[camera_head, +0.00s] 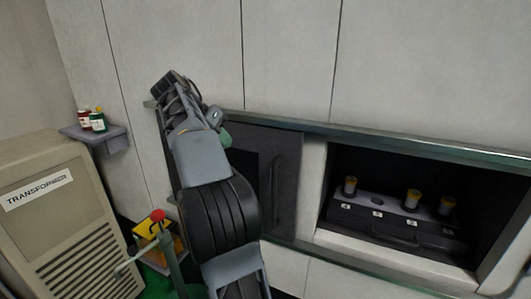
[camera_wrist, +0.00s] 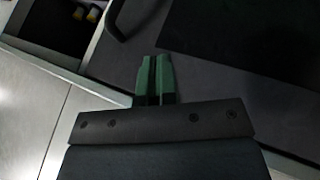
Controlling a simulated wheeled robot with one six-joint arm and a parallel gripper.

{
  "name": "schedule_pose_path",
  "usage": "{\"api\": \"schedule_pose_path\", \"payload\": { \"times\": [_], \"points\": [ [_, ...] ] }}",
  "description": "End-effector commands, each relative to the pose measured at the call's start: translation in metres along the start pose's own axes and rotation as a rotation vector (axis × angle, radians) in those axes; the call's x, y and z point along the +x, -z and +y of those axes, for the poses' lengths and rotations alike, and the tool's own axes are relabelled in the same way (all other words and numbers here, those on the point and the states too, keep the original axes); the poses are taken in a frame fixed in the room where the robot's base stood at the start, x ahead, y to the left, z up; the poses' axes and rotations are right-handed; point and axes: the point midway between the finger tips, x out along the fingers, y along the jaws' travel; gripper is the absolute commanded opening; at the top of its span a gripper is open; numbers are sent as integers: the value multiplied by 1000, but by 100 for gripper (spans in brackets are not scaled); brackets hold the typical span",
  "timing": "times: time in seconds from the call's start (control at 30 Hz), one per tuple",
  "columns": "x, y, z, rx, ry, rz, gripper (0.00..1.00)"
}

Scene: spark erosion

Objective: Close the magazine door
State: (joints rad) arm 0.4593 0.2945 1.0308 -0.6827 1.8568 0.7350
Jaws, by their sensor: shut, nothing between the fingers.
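The magazine door is a dark grey panel (camera_head: 288,212) with a curved dark handle (camera_head: 275,187). It stands to the left of the open magazine bay (camera_head: 322,232), which is uncovered. In the wrist view the door (camera_wrist: 215,75) fills most of the picture, and part of its handle (camera_wrist: 116,24) shows at the top. My gripper (camera_wrist: 152,62) has its green fingers together and empty, in front of the door and close to the handle. I cannot tell whether they touch the door. In the head view my gripper (camera_head: 224,136) is at the door's upper left, partly hidden by my arm.
Inside the bay a black holder (camera_head: 385,222) carries several yellow-capped pieces. Metal rails run above (camera_head: 400,145) and below the door and bay. At the left are a transformer cabinet (camera_head: 60,215), a small shelf (camera_head: 108,138) with bottles, and a red-knobbed lever (camera_head: 157,215).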

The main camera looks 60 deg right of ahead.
Motion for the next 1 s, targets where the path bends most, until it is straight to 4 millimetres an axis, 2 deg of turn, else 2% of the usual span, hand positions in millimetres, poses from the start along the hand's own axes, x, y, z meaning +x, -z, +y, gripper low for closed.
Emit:
{"api": "schedule_pose_path", "payload": {
  "times": [0.1, 0.27, 0.8, 1.0],
  "points": [
    [2, 14, 8, 86, -52, -13, 0],
    [13, 19, 14, 132, -78, -19, 0],
    [104, 17, 24, 132, -78, -20, 0],
    [108, 17, 48, 131, -76, -18, 0]
  ]
}}
